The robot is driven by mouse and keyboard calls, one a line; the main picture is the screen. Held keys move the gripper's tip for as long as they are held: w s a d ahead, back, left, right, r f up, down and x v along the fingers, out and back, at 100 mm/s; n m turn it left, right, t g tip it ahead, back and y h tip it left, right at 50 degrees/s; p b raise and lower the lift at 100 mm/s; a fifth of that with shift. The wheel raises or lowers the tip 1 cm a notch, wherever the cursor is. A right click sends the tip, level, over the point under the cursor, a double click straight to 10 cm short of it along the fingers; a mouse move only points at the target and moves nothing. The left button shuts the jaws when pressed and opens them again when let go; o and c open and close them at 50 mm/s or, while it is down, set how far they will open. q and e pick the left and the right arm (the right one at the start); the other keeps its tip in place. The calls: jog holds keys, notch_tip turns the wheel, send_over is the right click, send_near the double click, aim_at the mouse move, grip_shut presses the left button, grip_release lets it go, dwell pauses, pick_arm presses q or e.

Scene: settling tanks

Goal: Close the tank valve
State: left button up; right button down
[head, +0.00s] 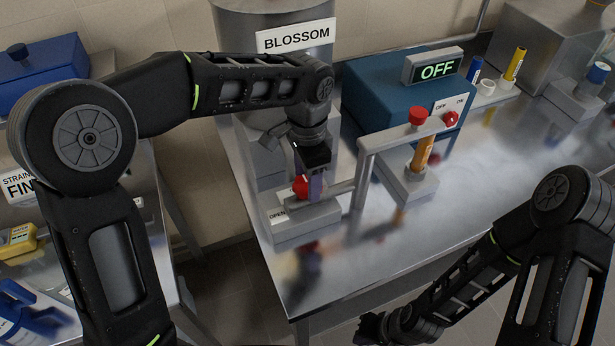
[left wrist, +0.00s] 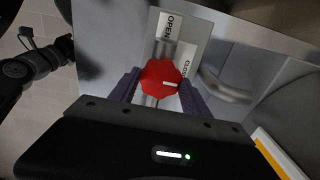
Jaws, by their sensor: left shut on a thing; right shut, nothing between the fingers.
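The tank valve has a red knob (head: 300,186) on a grey block (head: 305,222) at the table's left end, under the tank (head: 250,30) labelled BLOSSOM. My left gripper (head: 313,185) is shut on the knob, with its fingers on either side of it. In the left wrist view the knob (left wrist: 158,72) is between the two purple fingers. Its white mark points right, near the lower end of the CLOSE label (left wrist: 187,58); the OPEN label (left wrist: 169,27) is above. My right gripper (head: 368,328) is shut and empty, low in front of the table.
A grey pipe frame (head: 365,165) stands right of the valve. The shiny table (head: 400,240) is clear in front.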

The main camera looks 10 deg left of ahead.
dwell(0.3)
pick_arm(q)
jog(key=o, duration=1.4)
notch_tip(320, 180, up, 8)
jog(key=shift+f+b, duration=0.1)
jog(key=shift+b, duration=0.45)
